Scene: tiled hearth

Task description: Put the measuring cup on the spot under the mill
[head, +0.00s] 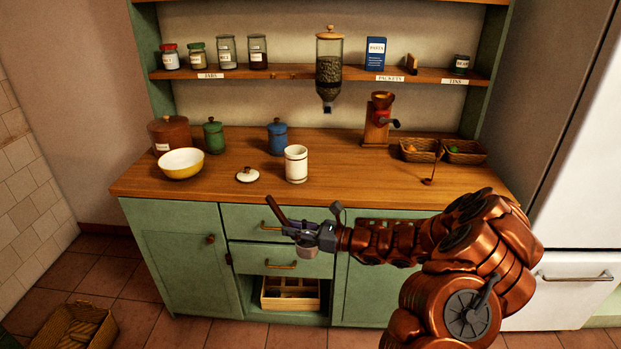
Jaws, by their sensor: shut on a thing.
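My gripper (312,232) is in front of the counter's front edge, before the upper drawer. It is shut on a small purplish-grey thing with a brown bar sticking up to the left, which looks like the measuring cup (296,228). The jaws hide part of it. The mill (380,112), red with a side crank on a wooden stand, is at the back of the counter, right of centre, beyond and to the right of my gripper. The spot under the mill is too small to make out.
A thin upright brown tool (433,168) is before the baskets (420,150). A bean dispenser (328,72) hangs above. The counter (345,185) is clear at centre right.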

